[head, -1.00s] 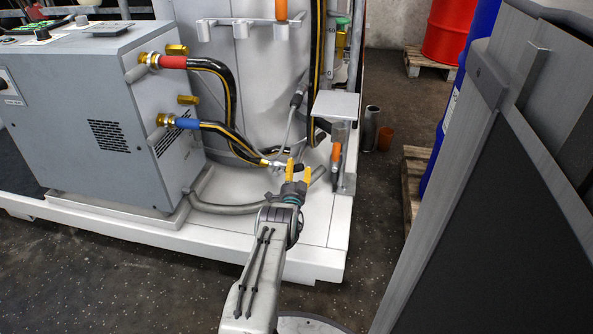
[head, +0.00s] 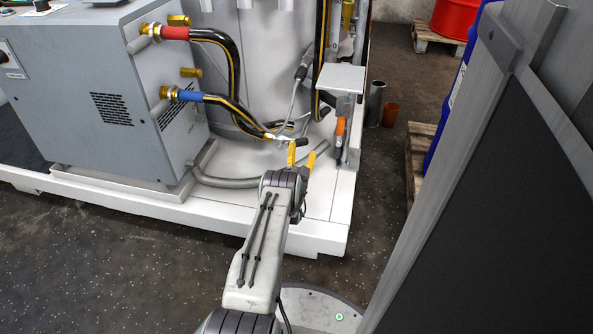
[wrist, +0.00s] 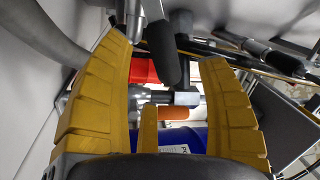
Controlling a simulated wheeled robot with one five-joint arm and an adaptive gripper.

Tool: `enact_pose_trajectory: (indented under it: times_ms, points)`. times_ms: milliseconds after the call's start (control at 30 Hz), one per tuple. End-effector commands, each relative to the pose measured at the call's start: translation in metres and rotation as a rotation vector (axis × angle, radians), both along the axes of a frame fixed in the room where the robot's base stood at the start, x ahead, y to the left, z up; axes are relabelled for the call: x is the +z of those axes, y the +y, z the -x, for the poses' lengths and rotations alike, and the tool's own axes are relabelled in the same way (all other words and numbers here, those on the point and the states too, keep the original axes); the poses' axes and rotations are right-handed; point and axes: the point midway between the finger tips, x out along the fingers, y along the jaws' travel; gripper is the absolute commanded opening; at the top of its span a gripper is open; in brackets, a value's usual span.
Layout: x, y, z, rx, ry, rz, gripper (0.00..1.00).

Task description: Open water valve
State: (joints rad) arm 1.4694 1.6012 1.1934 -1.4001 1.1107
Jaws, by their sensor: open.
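The water valve (head: 283,138) is a small metal fitting with a black lever handle (head: 299,142), at the end of the black-and-yellow hose with the blue collar. My gripper (head: 301,157) is open, with yellow fingers, just in front of and below the valve in the head view. In the wrist view the dark lever handle (wrist: 160,50) hangs between the open fingers (wrist: 165,58), nearer the left one. A metal fitting (wrist: 182,98) shows behind it. I cannot tell whether a finger touches the handle.
The grey cabinet (head: 90,100) stands left, on the white platform (head: 235,228). A metal bracket with an orange-handled tool (head: 340,130) is close on the right. A grey pipe (head: 225,182) runs low by the valve. A large dark panel (head: 490,210) fills the right side.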

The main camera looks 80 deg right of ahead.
Motion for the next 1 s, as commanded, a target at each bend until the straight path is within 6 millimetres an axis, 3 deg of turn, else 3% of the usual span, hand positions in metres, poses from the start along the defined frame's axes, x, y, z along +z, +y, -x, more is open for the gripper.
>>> enact_pose_trajectory:
  times_ms: [500,1000]
  points:
    - [-0.011,0.06,0.006,0.0,0.0,-0.001,0.68]
    - [-0.013,0.074,0.007,0.001,-0.001,0.001,0.68]
